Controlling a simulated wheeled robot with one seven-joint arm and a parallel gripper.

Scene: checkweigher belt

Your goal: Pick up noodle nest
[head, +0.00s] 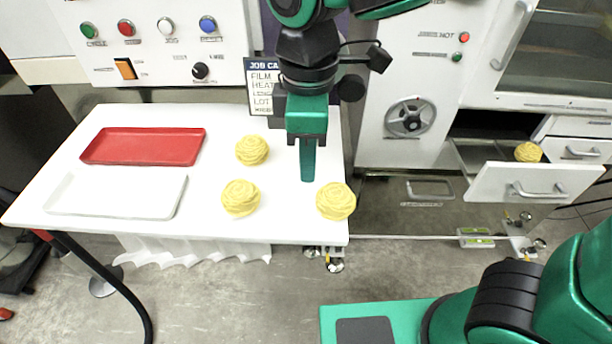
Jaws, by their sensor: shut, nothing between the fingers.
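Several yellow noodle nests are in the head view. One noodle nest (336,201) sits near the front right corner of the white table (120,228). Another noodle nest (240,198) sits left of it, and a third noodle nest (252,150) sits farther back. One more noodle nest (528,152) is in the open drawer at the right. My gripper (308,178) points down over the table's right part, shut and empty. In the picture it is up and left of the front right nest and apart from it. Its exact height above the table is hard to tell.
A red tray (143,147) and a white tray (117,195) lie at the table's left. A control panel (160,45) and a job card (262,88) stand behind. An open drawer (535,183) juts out at the right.

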